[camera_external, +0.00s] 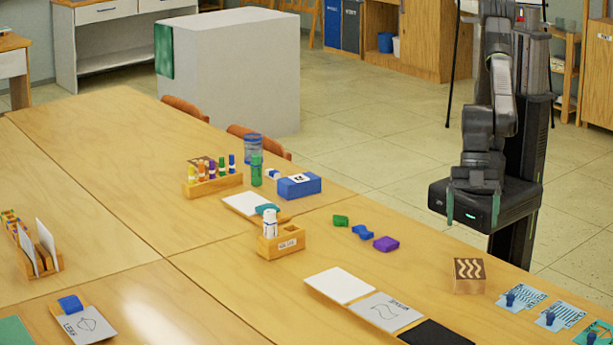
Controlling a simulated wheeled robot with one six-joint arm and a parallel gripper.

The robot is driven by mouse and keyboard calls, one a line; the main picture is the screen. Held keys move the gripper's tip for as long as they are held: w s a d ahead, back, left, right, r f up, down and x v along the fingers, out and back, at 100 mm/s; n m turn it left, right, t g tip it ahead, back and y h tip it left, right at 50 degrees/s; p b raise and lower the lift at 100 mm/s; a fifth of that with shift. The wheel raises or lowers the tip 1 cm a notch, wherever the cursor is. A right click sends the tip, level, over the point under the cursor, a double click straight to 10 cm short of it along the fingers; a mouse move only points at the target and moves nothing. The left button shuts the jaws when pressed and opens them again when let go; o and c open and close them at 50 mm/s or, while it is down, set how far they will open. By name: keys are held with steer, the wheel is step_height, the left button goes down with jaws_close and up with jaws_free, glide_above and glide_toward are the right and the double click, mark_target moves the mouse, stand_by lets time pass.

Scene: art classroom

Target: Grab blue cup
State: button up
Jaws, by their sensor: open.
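A blue translucent cup (253,144) stands on the wooden table, near its far edge. A green bottle-like object (256,170) stands right in front of it and hides its lower part. My gripper (473,212) is at the right, at the table's far side, well apart from the cup. Its two fingers are spread wide, point down, and hold nothing.
A marker rack (212,186) stands left of the cup, and a blue box (299,186) stands to its right. Small colored blocks (363,231) and a stamp block (469,275) lie between cup and gripper side. Orange chairs (185,106) stand behind the table.

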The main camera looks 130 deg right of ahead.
stand_by(0.4)
steer(key=shift+c, duration=0.9)
